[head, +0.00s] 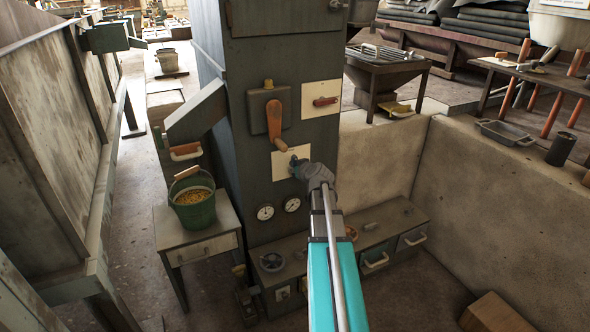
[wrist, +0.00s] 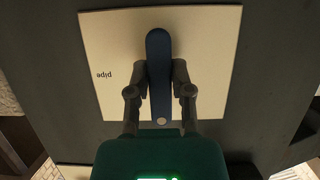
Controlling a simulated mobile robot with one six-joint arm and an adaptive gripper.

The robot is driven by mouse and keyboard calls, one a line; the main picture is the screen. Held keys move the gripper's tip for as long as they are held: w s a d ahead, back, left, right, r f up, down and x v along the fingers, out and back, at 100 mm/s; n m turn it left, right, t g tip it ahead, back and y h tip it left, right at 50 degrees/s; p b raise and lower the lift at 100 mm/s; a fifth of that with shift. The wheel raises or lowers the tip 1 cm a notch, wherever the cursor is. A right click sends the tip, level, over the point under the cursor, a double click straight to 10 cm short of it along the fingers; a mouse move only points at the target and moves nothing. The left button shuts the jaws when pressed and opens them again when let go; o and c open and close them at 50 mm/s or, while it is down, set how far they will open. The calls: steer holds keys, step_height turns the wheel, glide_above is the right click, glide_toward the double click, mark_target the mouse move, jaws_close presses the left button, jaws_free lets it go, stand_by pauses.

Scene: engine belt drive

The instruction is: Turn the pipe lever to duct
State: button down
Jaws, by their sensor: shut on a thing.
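The pipe lever (wrist: 158,50) is a blue bar on a pale square plate (wrist: 215,60) printed "pipe", which appears upside down in the wrist view. There the lever lies nearly straight up and down the picture, with a small pale dot at its lower end. My gripper (wrist: 160,78) is shut on it, one finger on each side. In the head view, my gripper (head: 297,165) is at the plate (head: 284,172) on the front of the dark cabinet and covers most of the lever. No "duct" marking is readable.
An orange crank handle (head: 274,122) sits just above the plate, close to my gripper. A red lever on another pale plate (head: 331,89) is to the upper right. Two gauges (head: 265,212) are below. A low drawer bench (head: 375,235) runs along the cabinet's foot.

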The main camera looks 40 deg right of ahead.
steer(key=c, duration=0.5)
jaws_free()
